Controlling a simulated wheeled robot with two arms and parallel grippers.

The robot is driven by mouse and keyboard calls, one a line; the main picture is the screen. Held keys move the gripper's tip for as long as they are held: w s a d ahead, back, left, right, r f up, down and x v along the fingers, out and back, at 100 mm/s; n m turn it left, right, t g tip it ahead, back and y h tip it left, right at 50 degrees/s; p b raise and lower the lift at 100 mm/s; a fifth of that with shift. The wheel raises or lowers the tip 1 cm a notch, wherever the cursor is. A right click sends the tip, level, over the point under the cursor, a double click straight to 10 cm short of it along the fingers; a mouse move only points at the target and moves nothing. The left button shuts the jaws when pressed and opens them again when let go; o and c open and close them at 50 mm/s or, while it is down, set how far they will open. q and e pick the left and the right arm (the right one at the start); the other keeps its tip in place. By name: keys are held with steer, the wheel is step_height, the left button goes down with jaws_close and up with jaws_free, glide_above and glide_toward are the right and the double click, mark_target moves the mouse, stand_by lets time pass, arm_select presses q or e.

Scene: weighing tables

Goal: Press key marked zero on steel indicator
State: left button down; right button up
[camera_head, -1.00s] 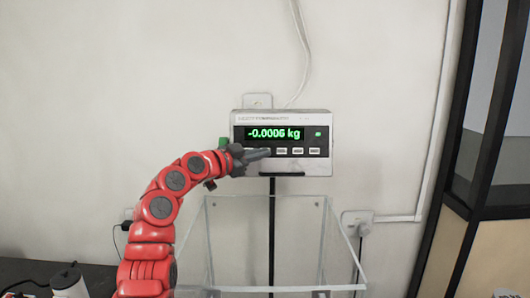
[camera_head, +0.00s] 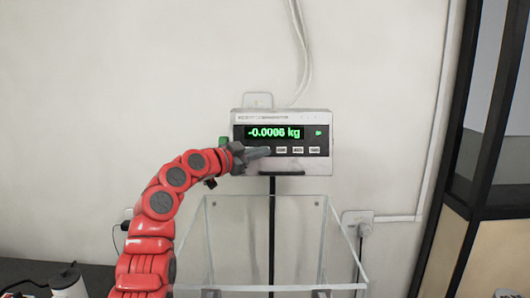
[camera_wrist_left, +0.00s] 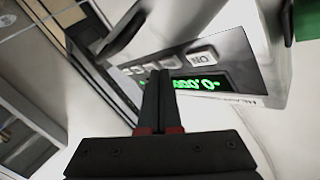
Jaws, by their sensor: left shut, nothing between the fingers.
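The steel indicator (camera_head: 283,120) stands on a dark post against the wall. Its green display (camera_head: 273,133) reads about -0.0006 kg, with a row of light keys (camera_head: 298,150) below. My left gripper (camera_head: 266,152) is shut and empty, its tips at the left end of the key row, covering whatever key is there. In the left wrist view the shut fingers (camera_wrist_left: 158,80) point at the indicator's face (camera_wrist_left: 225,55). One key near them is marked ON or similar; I cannot tell whether the tips touch a key. The right gripper is not in view.
A clear open-topped box (camera_head: 265,290) stands below the indicator. A wall socket (camera_head: 358,222) is right of it. A dark-framed cabinet (camera_head: 475,150) is at the far right. A white bottle (camera_head: 68,284) stands at lower left.

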arm_select(q)
steer(key=shift+w+f, duration=0.15)
steer(key=shift+w, duration=0.2)
stand_by(0.6)
steer(key=shift+s+b, duration=0.45)
steer(key=shift+b, duration=0.2)
steer(key=shift+s, duration=0.2)
steer(key=shift+s+r, duration=0.1)
steer(key=shift+r, duration=0.1)
